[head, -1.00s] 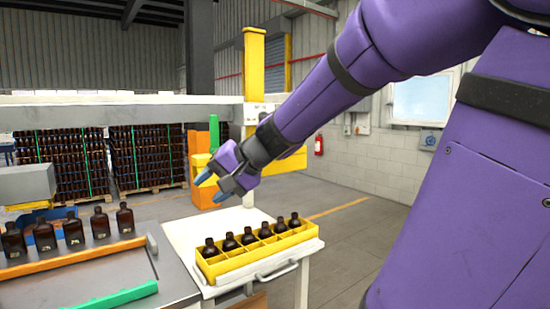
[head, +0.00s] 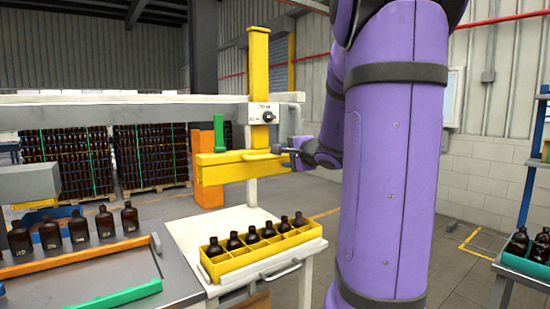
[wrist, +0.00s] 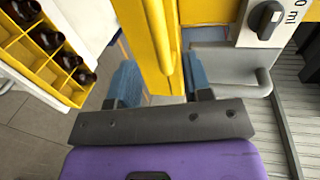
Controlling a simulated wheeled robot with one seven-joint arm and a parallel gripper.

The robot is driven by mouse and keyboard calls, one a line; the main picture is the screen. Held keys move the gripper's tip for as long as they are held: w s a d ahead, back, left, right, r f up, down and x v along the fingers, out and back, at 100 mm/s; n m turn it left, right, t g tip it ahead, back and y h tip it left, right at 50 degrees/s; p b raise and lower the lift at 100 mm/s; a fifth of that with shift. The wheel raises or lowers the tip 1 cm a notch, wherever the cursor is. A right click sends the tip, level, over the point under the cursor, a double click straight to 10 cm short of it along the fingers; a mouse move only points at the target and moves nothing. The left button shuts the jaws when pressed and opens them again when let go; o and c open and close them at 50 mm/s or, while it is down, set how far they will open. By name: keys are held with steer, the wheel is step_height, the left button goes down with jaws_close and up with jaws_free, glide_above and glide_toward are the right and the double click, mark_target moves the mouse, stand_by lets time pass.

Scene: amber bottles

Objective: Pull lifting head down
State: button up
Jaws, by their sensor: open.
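The lifting head is a yellow crossbar (head: 228,172) on a yellow upright column, raised above the yellow crate (head: 262,265) of bottles. The crossbar's yellow side also shows in the wrist view (wrist: 138,30), with a slim yellow handle (wrist: 162,45) along it. My gripper (head: 288,150) is at the right end of the lifting head in the head view, partly hidden by my arm. In the wrist view my gripper (wrist: 160,85) is open, with one blue fingertip on each side of the yellow handle. I cannot tell whether the fingers touch it.
A control box with a black knob (head: 267,117) sits above the head; the knob shows close by in the wrist view (wrist: 266,18). Amber bottles (head: 78,228) stand on the conveyor at left. A teal crate (head: 520,258) stands at far right. Floor lies open behind.

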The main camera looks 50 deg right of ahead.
mark_target(274, 156)
steer(key=x, duration=0.7)
steer(key=shift+a, duration=0.1)
steer(key=shift+c, duration=0.2)
jaws_close()
